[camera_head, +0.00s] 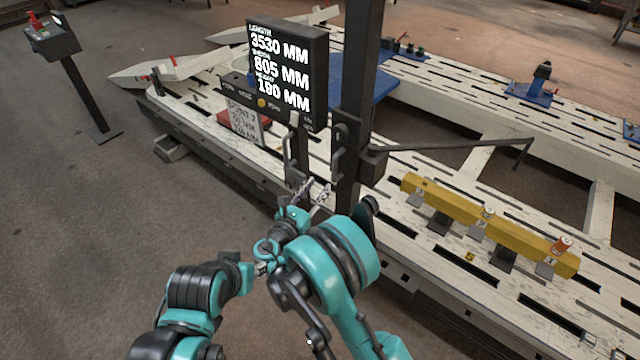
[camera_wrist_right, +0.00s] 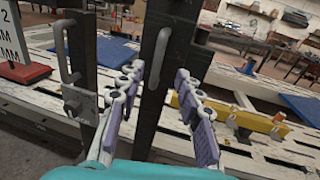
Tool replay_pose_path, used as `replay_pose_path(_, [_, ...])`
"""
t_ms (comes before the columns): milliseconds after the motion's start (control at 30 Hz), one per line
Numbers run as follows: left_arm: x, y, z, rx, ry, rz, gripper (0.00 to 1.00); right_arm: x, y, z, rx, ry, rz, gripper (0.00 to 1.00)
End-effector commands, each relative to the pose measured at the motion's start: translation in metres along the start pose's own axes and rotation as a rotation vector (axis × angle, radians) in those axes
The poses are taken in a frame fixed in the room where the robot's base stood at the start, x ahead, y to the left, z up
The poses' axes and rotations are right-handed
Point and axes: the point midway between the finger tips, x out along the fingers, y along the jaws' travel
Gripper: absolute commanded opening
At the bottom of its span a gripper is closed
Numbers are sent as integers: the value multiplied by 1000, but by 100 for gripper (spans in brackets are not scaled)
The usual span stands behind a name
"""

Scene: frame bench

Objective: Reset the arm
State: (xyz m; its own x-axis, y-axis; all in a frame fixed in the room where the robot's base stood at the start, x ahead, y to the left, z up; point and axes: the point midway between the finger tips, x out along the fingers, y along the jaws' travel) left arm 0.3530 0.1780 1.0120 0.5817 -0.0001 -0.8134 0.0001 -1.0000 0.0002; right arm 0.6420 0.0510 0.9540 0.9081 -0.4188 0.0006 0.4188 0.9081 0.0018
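My right arm reaches forward from the bottom of the head view to the near side of the bench. My right gripper (camera_head: 319,193) is in front of the base of the dark post (camera_head: 361,100). In the right wrist view its two purple-padded fingers (camera_wrist_right: 160,105) are spread apart with nothing held between them; the post stands behind the gap. A grey handle (camera_wrist_right: 66,52) is left of the fingers, apart from them. My left arm comes in from the lower left of the head view. Its gripper (camera_head: 262,268) is partly hidden near my right arm, and its fingers are unclear.
A display (camera_head: 287,72) hangs on the post's left, with a dark bar (camera_head: 455,146) reaching right. A yellow beam (camera_head: 487,224) lies on the white frame bench (camera_head: 405,265). A red-based sign (camera_head: 243,122) stands behind. Open floor (camera_head: 75,240) is at left.

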Motion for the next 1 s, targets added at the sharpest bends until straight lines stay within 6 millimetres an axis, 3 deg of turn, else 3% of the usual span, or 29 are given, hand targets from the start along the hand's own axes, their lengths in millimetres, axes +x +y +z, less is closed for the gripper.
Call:
replay_pose_path(433, [0,0,0,0,0,0,36,1,-1,1,4,3,-1,35])
replay_pose_path(567, [0,0,0,0,0,0,36,11,-16,10,78,49,-23,35])
replay_pose_path(667, [0,0,0,0,0,0,36,25,-44,25,225,133,-68,35])
replay_pose_path(800, [0,0,0,0,0,0,36,36,-100,46,526,280,-175,35])
replay_pose_path(1000, [0,0,0,0,0,0,36,21,-183,66,990,445,-377,35])
